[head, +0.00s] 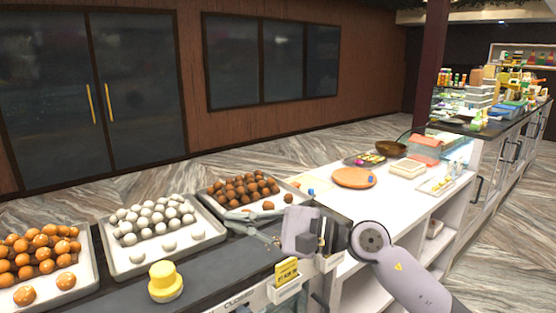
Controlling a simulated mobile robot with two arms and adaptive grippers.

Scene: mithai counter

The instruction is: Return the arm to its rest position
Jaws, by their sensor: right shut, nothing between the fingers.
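My right arm comes in from the lower right. Its grey right gripper (245,222) points left over the front of the tray of brown sweets (207,198) and the dark counter edge. The gripper is shut and holds nothing. It covers part of that tray's front rim; whether it touches the tray I cannot tell. My left gripper is not in view.
A tray of white sweets (121,273), a tray of orange sweets (86,293) and a yellow-lidded container (165,283) are to the left. A yellow sign (286,272) stands just below my gripper. An orange round board (354,178) lies on the white counter (385,205).

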